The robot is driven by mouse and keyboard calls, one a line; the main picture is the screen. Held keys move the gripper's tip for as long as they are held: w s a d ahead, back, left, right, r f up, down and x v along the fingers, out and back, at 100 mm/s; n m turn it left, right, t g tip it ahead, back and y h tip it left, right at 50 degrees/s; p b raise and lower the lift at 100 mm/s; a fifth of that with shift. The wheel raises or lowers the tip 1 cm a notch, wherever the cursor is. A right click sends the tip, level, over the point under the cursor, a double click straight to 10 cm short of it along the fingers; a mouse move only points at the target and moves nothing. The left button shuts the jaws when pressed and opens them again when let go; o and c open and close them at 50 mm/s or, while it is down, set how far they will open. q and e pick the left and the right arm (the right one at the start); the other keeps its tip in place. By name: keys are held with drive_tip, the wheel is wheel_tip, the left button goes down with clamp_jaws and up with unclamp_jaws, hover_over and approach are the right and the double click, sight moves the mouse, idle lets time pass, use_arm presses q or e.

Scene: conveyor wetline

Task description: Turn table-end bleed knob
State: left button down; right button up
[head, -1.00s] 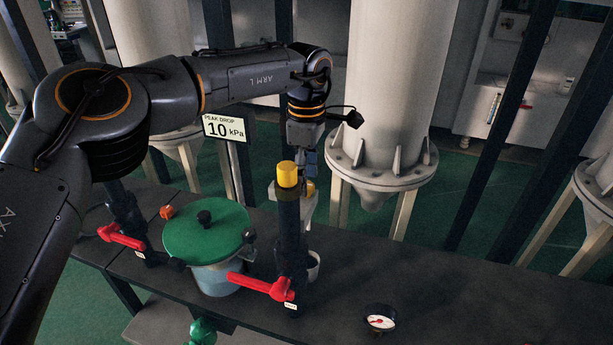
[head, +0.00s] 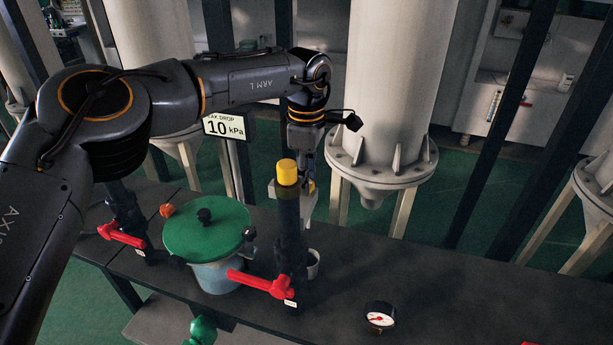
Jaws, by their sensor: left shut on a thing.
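My left gripper (head: 306,165) points down behind a dark upright pipe with a yellow cap (head: 287,172). It is shut on a pale thing (head: 308,207), which the pipe partly hides. The fingertips and their contact are hard to make out. An orange knob (head: 166,210) sits on the table at the left, behind the green-lidded pot, apart from the gripper. I cannot tell which part is the bleed knob. My right gripper is not in view.
The dark table (head: 440,290) carries the green-lidded pot (head: 205,232), two red lever handles (head: 262,284), a round gauge (head: 380,317) and a pale cup (head: 314,264) behind the pipe. A sign (head: 226,126) and a large flanged column (head: 385,150) stand behind. The right of the table is mostly clear.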

use_arm(q)
drive_tip(key=shift+f, duration=0.1)
drive_tip(key=n, duration=0.5)
drive_tip(key=shift+n+b, duration=0.35)
drive_tip(key=shift+n, duration=0.05)
drive_tip(key=n+b, duration=0.1)
drive_tip(key=n, duration=0.5)
drive_tip(key=n+b, duration=0.1)
drive_tip(key=n, duration=0.5)
drive_tip(key=shift+f, duration=0.1)
drive_tip(key=n+b, duration=0.1)
drive_tip(key=n, duration=0.4)
drive_tip(key=shift+n, duration=0.3)
drive_tip(key=c, duration=1)
unclamp_jaws()
